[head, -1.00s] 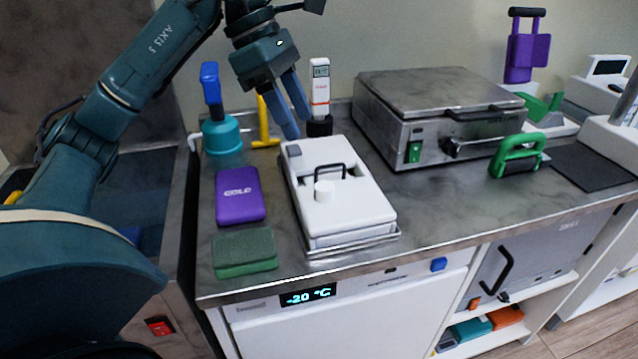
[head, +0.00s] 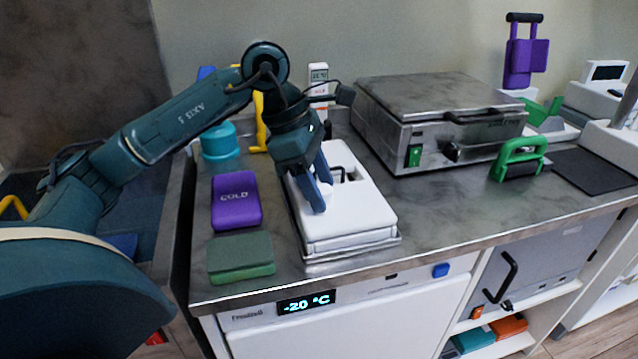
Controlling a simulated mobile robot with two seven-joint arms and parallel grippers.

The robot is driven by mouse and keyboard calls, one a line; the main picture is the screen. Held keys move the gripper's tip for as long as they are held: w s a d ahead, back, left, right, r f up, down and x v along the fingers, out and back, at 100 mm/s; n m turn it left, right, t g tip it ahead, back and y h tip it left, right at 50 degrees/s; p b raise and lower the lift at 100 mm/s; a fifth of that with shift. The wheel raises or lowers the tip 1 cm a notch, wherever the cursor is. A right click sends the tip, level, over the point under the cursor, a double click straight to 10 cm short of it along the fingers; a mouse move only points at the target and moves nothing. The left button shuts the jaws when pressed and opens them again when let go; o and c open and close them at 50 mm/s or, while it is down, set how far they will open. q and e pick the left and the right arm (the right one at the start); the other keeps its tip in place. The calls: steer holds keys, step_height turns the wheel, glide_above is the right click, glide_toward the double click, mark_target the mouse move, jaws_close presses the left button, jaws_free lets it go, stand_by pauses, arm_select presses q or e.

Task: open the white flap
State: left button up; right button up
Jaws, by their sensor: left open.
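The white flap (head: 362,212) is the flat white top of a low box on the steel counter. It lies flat and looks shut. A dark bar handle and a white round knob sit on it, both now partly hidden by my left gripper. My left gripper (head: 322,197) is over the flap with its blue fingers pointing down, open, at the knob. I cannot tell whether the fingers touch the knob. My right gripper is not in view.
A purple cold pack (head: 237,200) and a green pad (head: 241,257) lie left of the box. A teal pot (head: 219,142) stands behind them. A large steel appliance (head: 435,115) stands right of the box.

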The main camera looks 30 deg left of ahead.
arm_select(q)
jaws_close()
stand_by(0.6)
